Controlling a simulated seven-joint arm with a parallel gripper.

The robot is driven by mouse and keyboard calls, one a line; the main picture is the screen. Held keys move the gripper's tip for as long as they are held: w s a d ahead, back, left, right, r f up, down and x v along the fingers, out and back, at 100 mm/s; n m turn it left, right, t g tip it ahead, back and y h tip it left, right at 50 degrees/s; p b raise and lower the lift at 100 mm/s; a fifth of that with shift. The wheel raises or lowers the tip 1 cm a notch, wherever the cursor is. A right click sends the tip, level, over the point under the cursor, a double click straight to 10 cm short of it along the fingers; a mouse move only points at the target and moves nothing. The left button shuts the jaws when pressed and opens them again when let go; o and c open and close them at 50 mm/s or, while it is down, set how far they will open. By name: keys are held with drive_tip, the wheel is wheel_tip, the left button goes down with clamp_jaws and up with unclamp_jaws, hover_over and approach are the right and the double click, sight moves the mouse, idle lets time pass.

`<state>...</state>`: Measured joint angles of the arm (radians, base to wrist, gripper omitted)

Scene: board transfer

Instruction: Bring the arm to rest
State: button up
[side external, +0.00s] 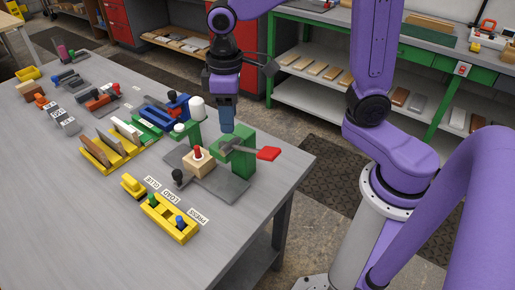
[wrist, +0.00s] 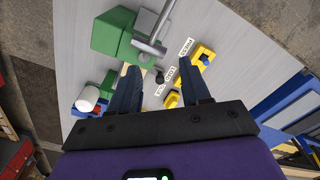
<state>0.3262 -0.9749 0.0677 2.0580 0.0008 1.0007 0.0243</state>
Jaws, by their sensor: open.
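My gripper (side external: 227,118) hangs with its fingers pointing down, just above and beside a green block fixture (side external: 240,158) on the table. In the wrist view my gripper (wrist: 159,66) has its two dark fingers well apart with nothing between them that it grips. The purple arm reaches in from the right. A lever with a red handle (side external: 268,153) sticks out from the green block. Whether a finger touches the fixture I cannot tell.
A wooden block with a red peg (side external: 199,162) sits on a grey plate beside the green block. A white knob (side external: 196,107) stands close by. A yellow holder (side external: 168,222) with green and blue buttons is nearer the front. The table's left front (side external: 70,220) is clear.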

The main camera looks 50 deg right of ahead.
drive_tip(key=s+d+f+n, duration=0.1)
drive_tip(key=s+d, duration=0.3)
drive_tip(key=s, duration=0.5)
drive_tip(key=s+d+f+n, duration=0.1)
drive_tip(key=s+d+n, duration=0.3)
drive_tip(key=s, duration=0.6)
drive_tip(key=shift+s, duration=0.3)
